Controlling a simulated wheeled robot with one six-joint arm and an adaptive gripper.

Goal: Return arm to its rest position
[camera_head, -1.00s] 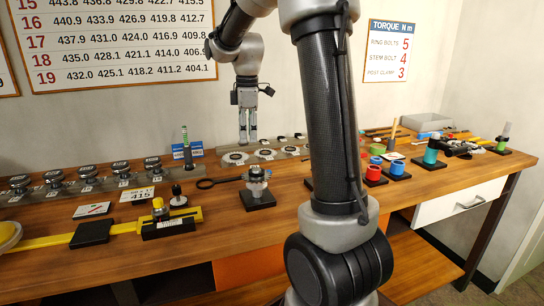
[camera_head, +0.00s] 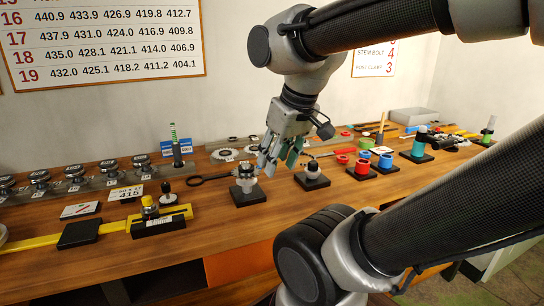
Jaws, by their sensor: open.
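My gripper (camera_head: 280,160) is at the middle of the picture, pointing down, with its green-grey fingers apart and nothing seen between them. It is above the bench top, beside and behind a small metal part on a black square base (camera_head: 247,185). Another black base with a round metal knob (camera_head: 312,177) stands just to its right. My arm comes in from the upper right, and its thick black lower link crosses the lower right of the picture. The exact gap between the fingertips and the bench is hard to tell.
A grey tray (camera_head: 412,116) is at the back right. The air above the left bench is clear.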

